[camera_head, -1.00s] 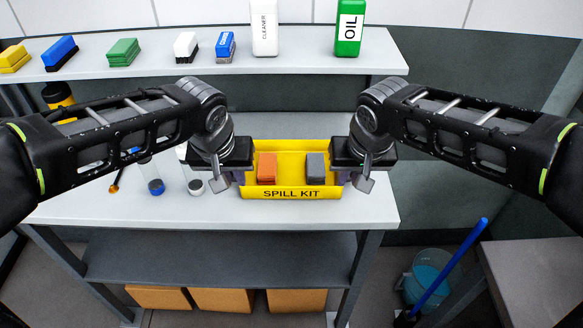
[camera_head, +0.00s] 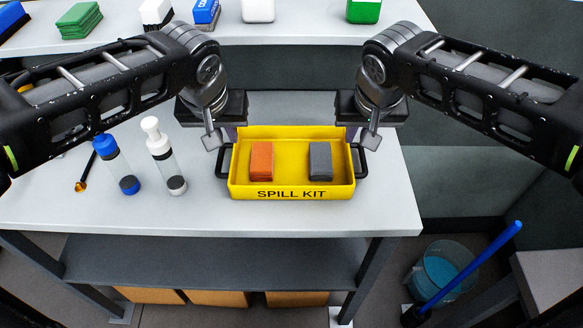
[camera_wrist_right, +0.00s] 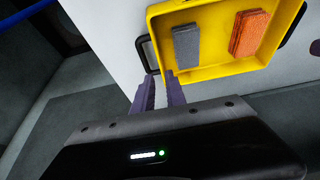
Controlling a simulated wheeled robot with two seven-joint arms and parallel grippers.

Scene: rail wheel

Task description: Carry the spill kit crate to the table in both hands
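The yellow spill kit crate (camera_head: 290,190) rests flat on the white table (camera_head: 120,215), with an orange block (camera_head: 262,161) and a grey block (camera_head: 321,165) inside. Its black left handle (camera_head: 223,162) and right handle (camera_head: 361,161) are bare. My right gripper (camera_head: 353,134) is behind the right handle. In the right wrist view, its two purple fingers (camera_wrist_right: 161,85) are parted and empty, with the crate's handle (camera_wrist_right: 145,54) just beyond the tips.
A blue-capped bottle (camera_head: 115,164) and a white-capped bottle (camera_head: 164,155) stand left of the crate. A shelf (camera_head: 300,33) with cleaning items is behind. A bucket (camera_head: 442,275) with a blue-handled tool is on the floor at right. The table's front strip is clear.

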